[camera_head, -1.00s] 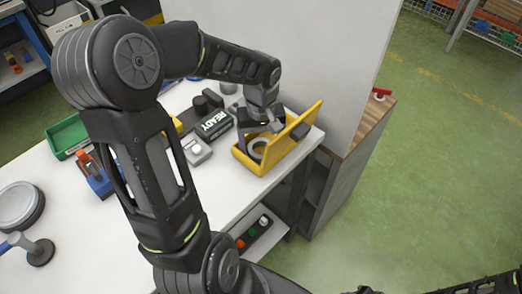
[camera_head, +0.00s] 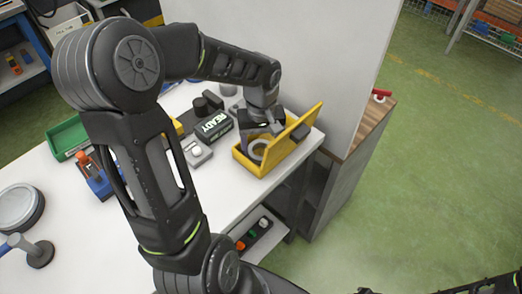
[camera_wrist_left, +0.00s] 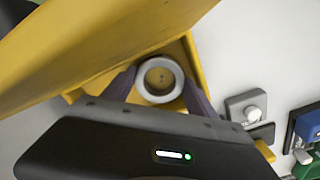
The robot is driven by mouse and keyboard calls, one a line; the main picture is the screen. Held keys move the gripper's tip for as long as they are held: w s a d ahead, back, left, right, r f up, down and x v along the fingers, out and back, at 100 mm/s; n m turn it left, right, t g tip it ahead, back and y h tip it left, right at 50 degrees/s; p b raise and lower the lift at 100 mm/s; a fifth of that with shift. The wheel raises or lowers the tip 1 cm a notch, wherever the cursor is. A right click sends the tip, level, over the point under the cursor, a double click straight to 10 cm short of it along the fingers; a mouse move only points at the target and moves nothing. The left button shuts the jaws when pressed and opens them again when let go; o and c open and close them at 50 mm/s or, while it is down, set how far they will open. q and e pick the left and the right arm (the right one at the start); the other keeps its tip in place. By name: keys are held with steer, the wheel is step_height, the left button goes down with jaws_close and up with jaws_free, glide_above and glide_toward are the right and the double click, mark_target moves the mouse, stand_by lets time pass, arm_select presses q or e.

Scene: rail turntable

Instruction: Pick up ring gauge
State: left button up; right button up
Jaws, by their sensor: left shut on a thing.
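The ring gauge (camera_head: 259,149) is a light grey ring inside the yellow box (camera_head: 262,170), whose lid stands open. In the left wrist view the ring gauge (camera_wrist_left: 146,84) sits between the two fingers, against the yellow box floor. My left gripper (camera_head: 262,141) reaches down into the box and is shut on the ring gauge. It also shows in the left wrist view (camera_wrist_left: 160,88), one finger on each side of the ring. I cannot tell whether the ring touches the box floor. My right gripper is not clearly in view; only dark arm parts show at the lower right.
A black box marked READY (camera_head: 213,126) and a grey push-button unit (camera_head: 197,151) stand left of the yellow box. A green bin (camera_head: 68,138) is further left. A tall pale panel (camera_head: 290,60) rises behind the box. The white table's front middle is clear.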

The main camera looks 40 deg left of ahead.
arm_select(q)
steer(key=shift+c, duration=1)
steer(key=shift+r, duration=0.15)
step_height(320, 180, up, 10)
steer(key=b, duration=0.1)
